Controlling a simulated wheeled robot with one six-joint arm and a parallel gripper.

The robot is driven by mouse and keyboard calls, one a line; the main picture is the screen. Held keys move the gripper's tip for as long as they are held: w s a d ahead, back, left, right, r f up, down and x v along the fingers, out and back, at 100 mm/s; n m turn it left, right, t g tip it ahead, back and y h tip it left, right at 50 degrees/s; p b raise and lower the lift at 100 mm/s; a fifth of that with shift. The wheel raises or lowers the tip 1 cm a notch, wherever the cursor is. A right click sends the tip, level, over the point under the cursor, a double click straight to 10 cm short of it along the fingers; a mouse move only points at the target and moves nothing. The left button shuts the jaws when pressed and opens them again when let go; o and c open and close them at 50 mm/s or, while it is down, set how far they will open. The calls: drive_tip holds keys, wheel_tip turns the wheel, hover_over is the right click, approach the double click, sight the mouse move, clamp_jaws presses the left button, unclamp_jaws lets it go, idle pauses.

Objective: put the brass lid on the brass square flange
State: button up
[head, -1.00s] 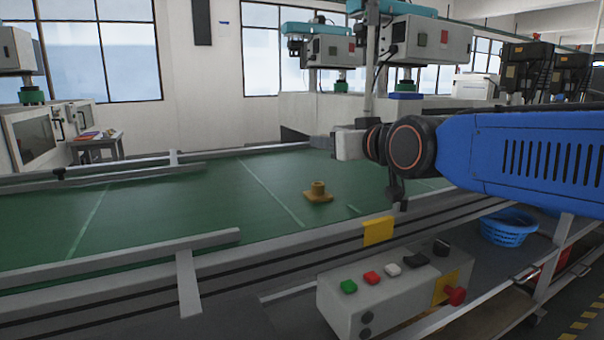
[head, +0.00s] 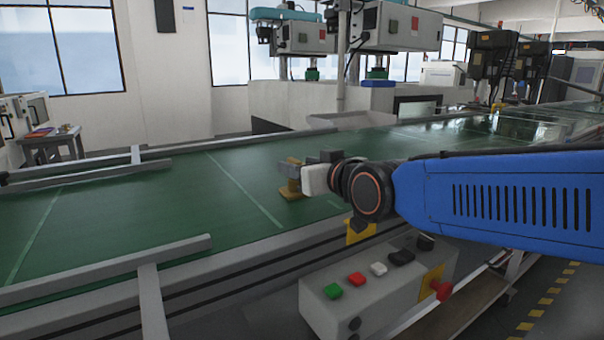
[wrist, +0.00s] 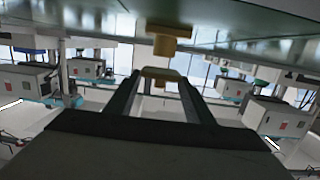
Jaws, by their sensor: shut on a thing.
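The brass square flange (head: 291,194) sits on the green conveyor belt, near the middle of the head view. My gripper (head: 289,170) is level with its top there and partly covers it. The wrist view is upside down. In it the flange (wrist: 168,33) hangs from the belt at the top, its round neck pointing down the picture. The brass lid (wrist: 160,74) is between the fingertips of my gripper (wrist: 158,84), which is shut on it. In the wrist view a gap shows between lid and neck; they look apart.
The green belt (head: 130,205) is clear to the left of the flange. A metal rail (head: 110,262) runs along its near edge. A control box (head: 375,290) with coloured buttons stands in front. Machines stand behind the belt.

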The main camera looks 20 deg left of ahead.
drive_tip(key=shift+f, duration=0.9)
drive_tip(key=shift+f, duration=0.15)
drive_tip(key=o, duration=1.4)
drive_tip(key=shift+c, duration=0.2)
drive_tip(key=shift+s+d+r, duration=0.2)
drive_tip(key=shift+s+d, duration=0.1)
drive_tip(key=shift+d, duration=0.05)
drive_tip(key=v, duration=1.1)
drive_tip(key=shift+f, duration=0.1)
